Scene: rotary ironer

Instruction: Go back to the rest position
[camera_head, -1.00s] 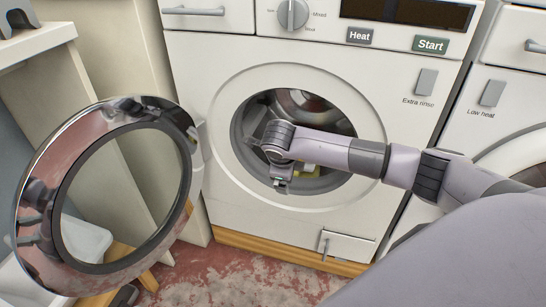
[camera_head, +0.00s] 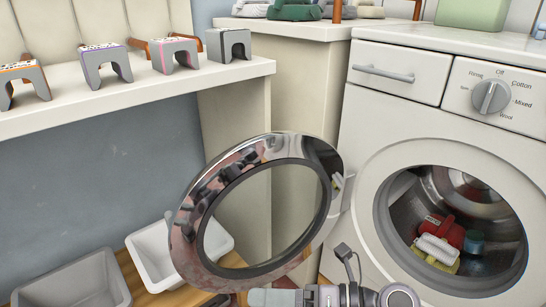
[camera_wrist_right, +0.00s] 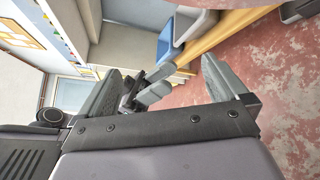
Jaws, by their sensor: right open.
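My right gripper (camera_head: 272,297) is at the bottom edge of the head view, in front of the open door and outside the drum. In the right wrist view its two fingers stand wide apart with nothing between them (camera_wrist_right: 158,72). Beyond them shows what looks like my left gripper (camera_wrist_right: 150,88), small and partly hidden; its jaw state is unclear. The washing machine (camera_head: 365,200) has its round door (camera_head: 330,160) swung open to the left. In the drum (camera_head: 480,185) lie a red item (camera_head: 452,232), a white and yellow item (camera_head: 437,248) and a teal item (camera_head: 474,241).
A shelf (camera_head: 150,102) with several small grey stands is at upper left. A white bin (camera_head: 155,255) and a grey bin (camera_head: 75,285) sit on a wooden bench below. Folded cloths (camera_head: 295,12) lie on the back counter. The right wrist view shows open red floor (camera_wrist_right: 275,85).

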